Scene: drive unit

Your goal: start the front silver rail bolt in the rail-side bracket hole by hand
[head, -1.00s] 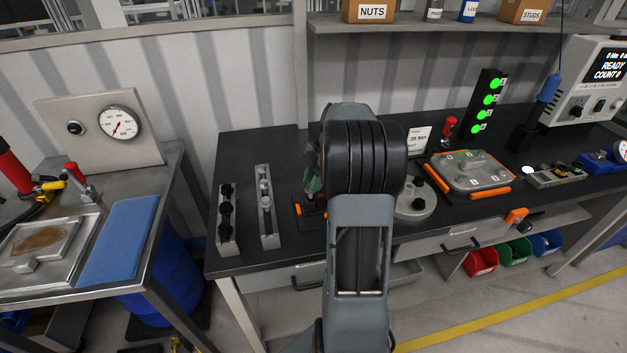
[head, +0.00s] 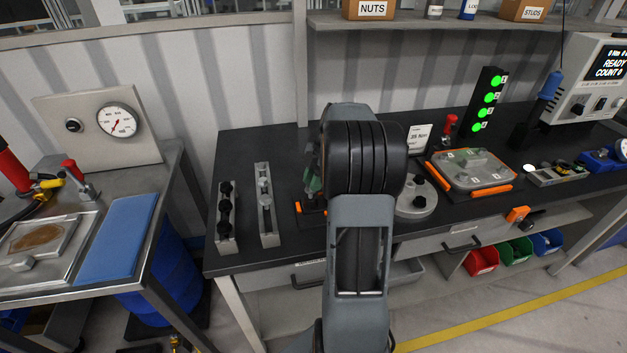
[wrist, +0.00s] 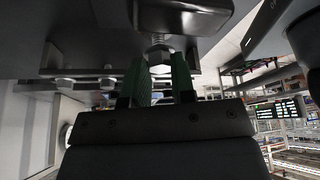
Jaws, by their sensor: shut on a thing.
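The silver bolt (wrist: 158,53) shows its hex head in the wrist view, between the green-padded fingertips of my gripper (wrist: 160,67). My gripper is shut on it. The bolt's upper end meets the underside of a dark grey part (wrist: 180,18), perhaps the bracket. I cannot tell whether the bolt is inside a hole or only against it. In the head view my arm hides most of the gripper and the workpiece. A narrow rack (head: 264,232) with silver bolts stands left of my arm.
A second rack (head: 226,244) with black bolts stands further left. A round grey part (head: 415,207) and an orange-edged tray (head: 432,168) lie right of my arm. Several more bolt heads (wrist: 108,82) show beside the fingers in the wrist view. Bench space between the racks and the wall is clear.

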